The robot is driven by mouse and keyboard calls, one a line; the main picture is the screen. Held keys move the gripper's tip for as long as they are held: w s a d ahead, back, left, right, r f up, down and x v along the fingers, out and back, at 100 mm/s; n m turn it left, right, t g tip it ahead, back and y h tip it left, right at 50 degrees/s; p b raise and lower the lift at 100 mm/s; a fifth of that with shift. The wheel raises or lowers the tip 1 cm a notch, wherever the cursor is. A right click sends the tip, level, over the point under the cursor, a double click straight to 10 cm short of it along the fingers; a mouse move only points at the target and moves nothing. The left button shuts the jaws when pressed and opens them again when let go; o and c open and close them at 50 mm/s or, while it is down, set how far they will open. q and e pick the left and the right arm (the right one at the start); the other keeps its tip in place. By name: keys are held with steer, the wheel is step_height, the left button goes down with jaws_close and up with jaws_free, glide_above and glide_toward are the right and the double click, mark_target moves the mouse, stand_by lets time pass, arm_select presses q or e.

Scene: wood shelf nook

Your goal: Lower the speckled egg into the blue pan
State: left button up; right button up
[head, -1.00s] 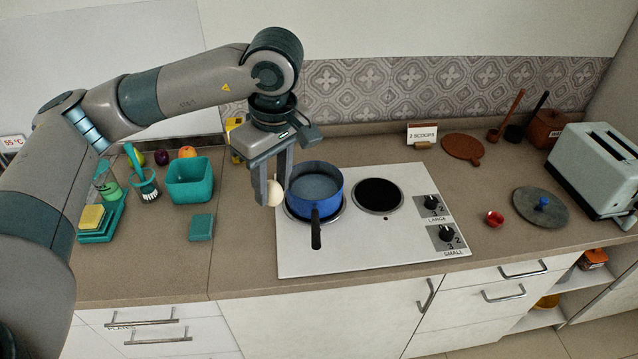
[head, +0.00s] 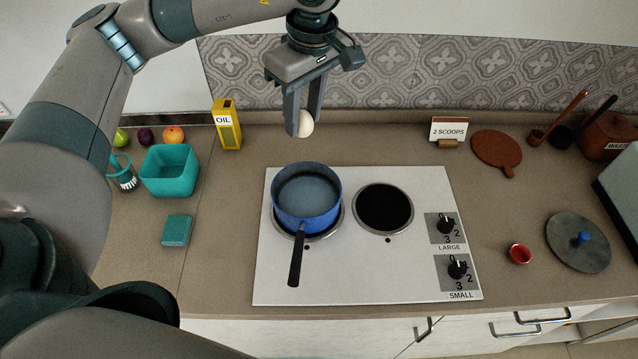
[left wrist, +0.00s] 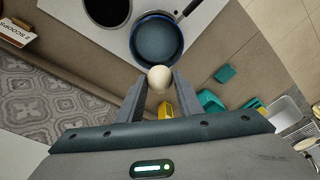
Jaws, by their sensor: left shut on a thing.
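The pale egg (head: 305,124) is between the fingertips of my left gripper (head: 303,126), which is shut on it. No speckles can be made out at this size. The egg also shows in the left wrist view (left wrist: 159,78), between the two fingers. The blue pan (head: 307,196) stands on the left burner of the white hob, with its black handle toward the front edge. It holds what looks like water. In the head view the egg appears above the pan's back rim, apart from it. In the left wrist view the pan (left wrist: 157,41) lies just beyond the egg. My right gripper is not in view.
A yellow oil box (head: 227,124) stands behind the pan to the left. A teal bin (head: 170,171) and a teal sponge (head: 177,230) are further left. The right burner (head: 384,208) is bare. A lid (head: 578,243) and a small red bowl (head: 520,254) lie at right.

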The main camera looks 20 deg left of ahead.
arm_select(q)
steer(key=shift+w, duration=0.35)
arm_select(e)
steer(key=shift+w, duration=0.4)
arm_select(q)
steer(key=shift+s+r, duration=0.1)
